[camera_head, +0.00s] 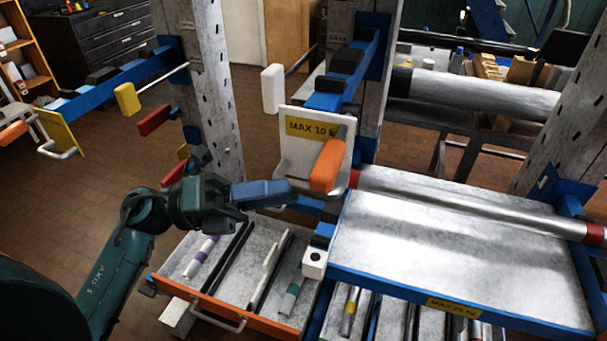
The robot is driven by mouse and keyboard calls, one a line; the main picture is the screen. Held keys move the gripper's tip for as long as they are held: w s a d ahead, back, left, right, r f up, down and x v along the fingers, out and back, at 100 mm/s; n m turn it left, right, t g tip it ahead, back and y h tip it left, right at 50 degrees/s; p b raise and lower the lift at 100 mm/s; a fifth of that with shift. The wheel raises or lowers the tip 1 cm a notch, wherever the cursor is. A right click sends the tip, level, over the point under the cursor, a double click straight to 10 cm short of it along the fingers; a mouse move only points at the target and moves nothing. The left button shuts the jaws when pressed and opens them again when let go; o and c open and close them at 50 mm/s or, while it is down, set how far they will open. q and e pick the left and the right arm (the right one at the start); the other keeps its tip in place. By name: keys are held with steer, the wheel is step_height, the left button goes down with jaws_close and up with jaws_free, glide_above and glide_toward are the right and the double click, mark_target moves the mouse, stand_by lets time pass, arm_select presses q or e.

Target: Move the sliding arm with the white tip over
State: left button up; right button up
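The white tip (272,89) is an upright white block on the end of a thin dark rod. The rod runs back to the right towards the grey post, above the blue bracket (325,102). My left gripper (288,192) is below the white tip and apart from it, in front of the pale plate marked MAX 10. Its blue-grey fingers point right, towards the orange block (328,166). The fingers show edge-on, so I cannot tell whether they are open, or whether they touch the plate. My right gripper is not in view.
Another blue rail (125,75) at the left carries a rod with a yellow tip (127,99). A red tip (154,120) hangs nearby. An open drawer (205,304) holding several tools is below my gripper. A metal shelf (440,250) is at the right.

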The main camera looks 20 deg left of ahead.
mark_target(304, 184)
arm_select(q)
steer(key=p+x, duration=0.1)
steer(key=x, duration=0.2)
steer(key=shift+w+d+r, duration=0.1)
steer(key=shift+d+r, duration=0.05)
steer(key=shift+d, duration=0.15)
steer(key=shift+w+d, duration=0.1)
steer(key=shift+d, duration=0.2)
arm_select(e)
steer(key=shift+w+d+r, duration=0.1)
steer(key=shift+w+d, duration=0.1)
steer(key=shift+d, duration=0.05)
arm_select(q)
steer(key=shift+c, duration=0.3)
jaws_close()
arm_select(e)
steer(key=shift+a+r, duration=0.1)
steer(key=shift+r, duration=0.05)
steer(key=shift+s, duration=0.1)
